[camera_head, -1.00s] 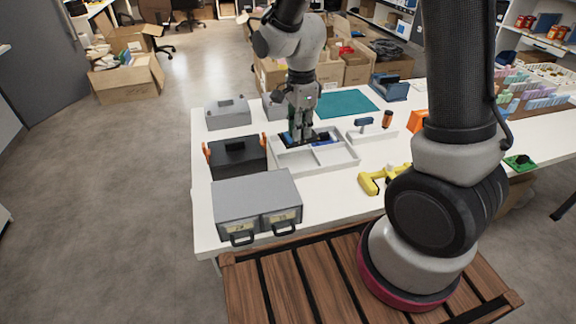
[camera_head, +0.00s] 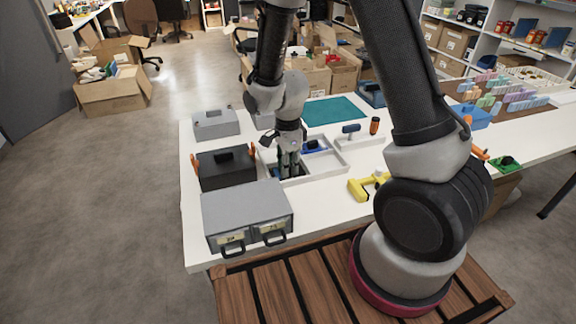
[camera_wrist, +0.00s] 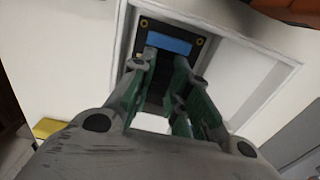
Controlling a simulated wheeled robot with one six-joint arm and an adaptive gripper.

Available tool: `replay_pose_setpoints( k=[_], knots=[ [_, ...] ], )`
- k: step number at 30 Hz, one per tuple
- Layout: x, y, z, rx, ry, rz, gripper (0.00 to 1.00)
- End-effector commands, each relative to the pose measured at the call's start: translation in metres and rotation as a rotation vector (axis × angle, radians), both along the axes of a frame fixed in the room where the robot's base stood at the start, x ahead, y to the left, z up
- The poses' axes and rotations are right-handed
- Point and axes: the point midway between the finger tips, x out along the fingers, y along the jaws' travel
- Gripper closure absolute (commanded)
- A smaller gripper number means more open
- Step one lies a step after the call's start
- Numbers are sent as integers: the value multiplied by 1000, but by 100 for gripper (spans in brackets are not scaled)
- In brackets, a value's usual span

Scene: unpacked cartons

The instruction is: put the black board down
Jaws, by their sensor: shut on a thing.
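The black board (camera_wrist: 147,44), with a blue block and gold-ringed corner holes, shows between and beyond my fingers in the wrist view. My gripper (camera_head: 288,168) is shut on it, pointing down at the near-left part of the white divided tray (camera_head: 335,170). In the head view my fingers hide most of the board, and only a dark edge (camera_head: 301,171) shows. It lies within the tray's outline; I cannot tell whether it touches the tray floor.
A blue and black item (camera_head: 314,147) lies in the tray's far part. A black case with orange latches (camera_head: 226,168) and a grey drawer box (camera_head: 246,208) stand left of the tray. A yellow tool (camera_head: 366,187) lies to the right. A teal mat (camera_head: 335,110) lies behind.

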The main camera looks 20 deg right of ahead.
Motion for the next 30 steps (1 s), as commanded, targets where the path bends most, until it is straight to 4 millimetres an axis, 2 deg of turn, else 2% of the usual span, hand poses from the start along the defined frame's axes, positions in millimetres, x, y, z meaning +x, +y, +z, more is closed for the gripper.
replay_pose_setpoints(
  k=[4, 5, 8, 17, 20, 23, 30],
  knots=[
    [0, 0, -3, 0, 1, 0, 100],
    [0, 0, -2, 0, 0, 0, 77],
    [0, 0, -2, 0, 0, 0, 61],
    [0, 0, -2, 0, 0, 0, 61],
    [0, 0, 4, 0, -1, 0, 61],
    [1, 0, 18, 1, -4, 0, 61],
    [1, 0, 73, 2, -5, 0, 61]
  ],
)
